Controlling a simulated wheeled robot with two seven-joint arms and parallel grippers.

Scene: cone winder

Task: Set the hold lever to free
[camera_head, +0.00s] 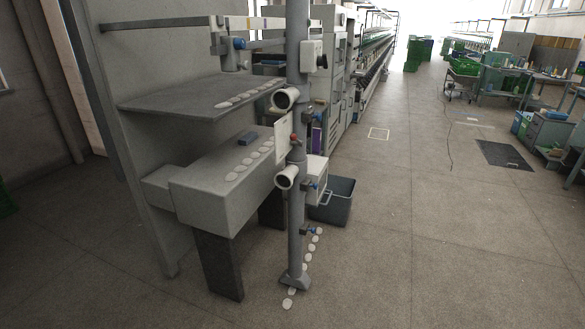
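A grey post (297,190) of the winder stands at the middle of the view. Neither of my grippers is in view.
A grey shelf (190,103) and a box-like housing (205,185) with several pale discs extend left of the post. A dark bin (333,200) stands on the floor behind the post. Open floor (420,250) lies to the right, with workbenches (510,75) farther back.

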